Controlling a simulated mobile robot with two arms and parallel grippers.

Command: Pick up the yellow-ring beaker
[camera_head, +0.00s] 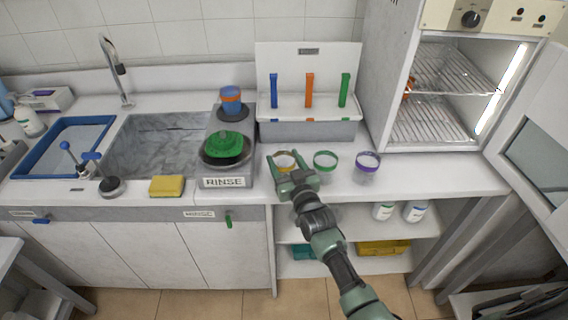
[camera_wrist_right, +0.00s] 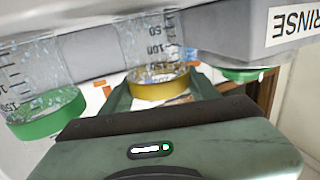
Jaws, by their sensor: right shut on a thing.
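The yellow-ring beaker (camera_head: 286,160) is clear with a yellow band and stands at the left of the row of beakers on the counter. My right gripper (camera_head: 285,168) is shut on it, with a finger on each side. In the right wrist view the yellow-ring beaker (camera_wrist_right: 160,84) sits between the fingers of my right gripper (camera_wrist_right: 160,98). From the head view, the gripper hides its lower part. I cannot tell whether its base touches the counter. My left gripper is not in view.
A green-ring beaker (camera_head: 325,165) and a purple-ring beaker (camera_head: 367,166) stand close by on the right. The rinse station (camera_head: 222,183) is at the left. A rack (camera_head: 310,130) stands behind, and an open oven (camera_head: 440,90) is at the right. The sink (camera_head: 160,145) is further left.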

